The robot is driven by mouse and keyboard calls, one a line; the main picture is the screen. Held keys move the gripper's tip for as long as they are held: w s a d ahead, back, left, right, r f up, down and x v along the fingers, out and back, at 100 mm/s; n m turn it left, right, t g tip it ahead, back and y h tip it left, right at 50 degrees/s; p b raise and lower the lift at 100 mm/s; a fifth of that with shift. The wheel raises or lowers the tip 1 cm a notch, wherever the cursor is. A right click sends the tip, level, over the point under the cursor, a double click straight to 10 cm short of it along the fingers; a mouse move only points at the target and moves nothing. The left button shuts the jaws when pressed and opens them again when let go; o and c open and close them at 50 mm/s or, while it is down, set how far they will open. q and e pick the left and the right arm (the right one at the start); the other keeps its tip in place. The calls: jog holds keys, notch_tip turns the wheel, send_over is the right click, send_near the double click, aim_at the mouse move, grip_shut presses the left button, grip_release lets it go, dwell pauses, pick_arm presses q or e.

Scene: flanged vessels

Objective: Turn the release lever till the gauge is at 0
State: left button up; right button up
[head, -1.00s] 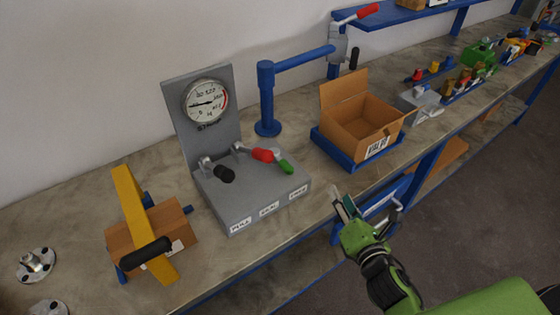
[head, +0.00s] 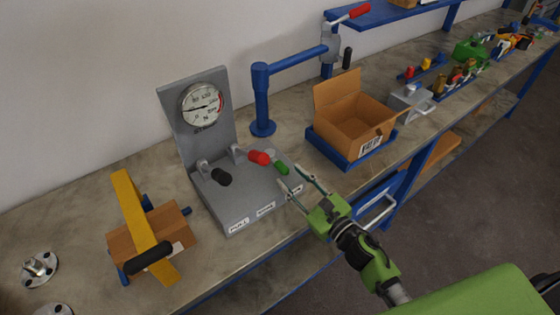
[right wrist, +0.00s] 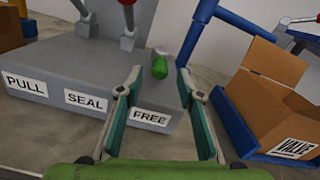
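The grey panel unit (head: 244,195) stands on the bench with a round gauge (head: 202,105) on its upright plate. The gauge needle points left; its exact reading is too small to tell. The unit carries a black lever (head: 222,177), a red lever (head: 259,158) and a green lever (head: 282,168). In the right wrist view, the green lever (right wrist: 160,68) is above the label FREE (right wrist: 150,117), between my fingertips in the picture. My right gripper (head: 291,175) is open and empty, near the green lever; contact cannot be told. My left gripper is not in view.
A cardboard box (head: 352,118) in a blue tray (head: 340,155) stands right of the unit. A blue post with an arm (head: 262,100) rises behind. A brown box with a yellow bar (head: 138,220) is on the left. The floor (head: 480,190) on the right is clear.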

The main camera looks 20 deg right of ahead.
aim_at(277, 163)
jog(key=p+x, duration=0.1)
jog(key=x, duration=0.5)
jog(key=shift+w, duration=0.15)
grip_shut()
